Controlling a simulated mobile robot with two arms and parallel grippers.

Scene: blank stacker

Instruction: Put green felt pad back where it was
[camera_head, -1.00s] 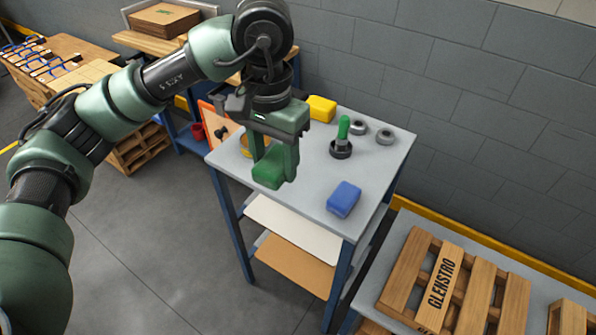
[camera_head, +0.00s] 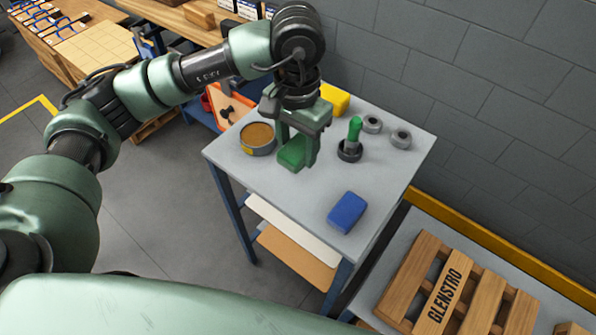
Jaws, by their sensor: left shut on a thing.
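The green felt pad (camera_head: 291,154) is a small green block between the fingers of my left gripper (camera_head: 298,150). The gripper points down and is shut on the pad over the grey table (camera_head: 240,170), toward its back half. I cannot tell whether the pad touches the table top. A blue pad (camera_head: 347,212) lies at the table's front right. My right gripper is not in view.
A round tin with a brown top (camera_head: 257,138) stands left of the gripper. A green-handled tool in a black base (camera_head: 351,140) stands right of it, near two grey rings (camera_head: 401,138). A wooden pallet (camera_head: 455,285) lies at lower right. The table's front middle is clear.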

